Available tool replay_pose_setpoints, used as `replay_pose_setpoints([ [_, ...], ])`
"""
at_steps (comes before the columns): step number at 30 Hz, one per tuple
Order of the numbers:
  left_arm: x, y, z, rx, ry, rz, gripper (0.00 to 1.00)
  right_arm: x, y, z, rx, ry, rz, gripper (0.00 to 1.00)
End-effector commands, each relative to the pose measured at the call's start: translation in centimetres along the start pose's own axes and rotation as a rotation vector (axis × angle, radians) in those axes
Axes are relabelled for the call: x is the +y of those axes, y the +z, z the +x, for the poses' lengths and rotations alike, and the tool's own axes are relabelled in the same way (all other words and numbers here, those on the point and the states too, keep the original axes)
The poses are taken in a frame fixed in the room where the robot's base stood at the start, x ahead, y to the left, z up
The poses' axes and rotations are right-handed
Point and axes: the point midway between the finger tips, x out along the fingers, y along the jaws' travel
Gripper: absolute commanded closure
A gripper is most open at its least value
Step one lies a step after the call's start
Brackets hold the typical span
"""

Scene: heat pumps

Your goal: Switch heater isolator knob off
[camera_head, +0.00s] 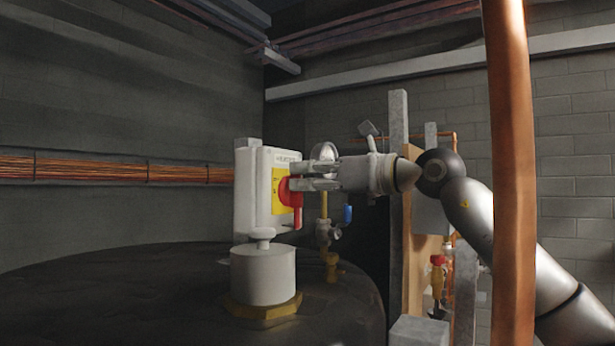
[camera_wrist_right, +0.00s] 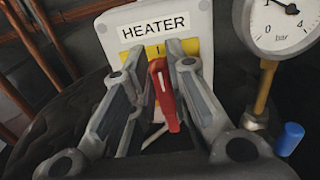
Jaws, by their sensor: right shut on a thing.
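The heater isolator is a white box (camera_head: 252,200) with a yellow plate (camera_head: 281,187) and a red knob (camera_head: 296,197). It stands upright above the dark tank. In the right wrist view the box (camera_wrist_right: 195,18) carries a "HEATER" label, and an "I" mark shows on the yellow plate above the red knob (camera_wrist_right: 164,92). My right gripper (camera_head: 297,184) reaches in from the right. In its wrist view the gripper (camera_wrist_right: 160,78) has one finger on each side of the knob and is shut on it. The fingers partly hide the yellow plate. My left gripper is not in view.
A round pressure gauge (camera_wrist_right: 288,22) stands close to the right of the box, with a blue valve handle (camera_head: 348,214) below it. A white capped cylinder (camera_head: 263,275) is in front of the box. A thick copper pipe (camera_head: 510,170) runs vertically in front of my right arm.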

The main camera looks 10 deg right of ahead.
Motion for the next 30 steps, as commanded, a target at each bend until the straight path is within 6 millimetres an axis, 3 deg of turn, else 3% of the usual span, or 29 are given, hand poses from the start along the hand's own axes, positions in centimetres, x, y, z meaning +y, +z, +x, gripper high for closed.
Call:
replay_pose_setpoints([
  [14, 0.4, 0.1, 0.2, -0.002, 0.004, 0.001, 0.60, 0.3, 0.0, 0.0, -0.002, 0.000, -0.114, 1.00],
  [30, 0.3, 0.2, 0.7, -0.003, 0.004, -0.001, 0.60, 1.5, -0.5, 0.0, -0.002, -0.001, -0.595, 1.00],
])
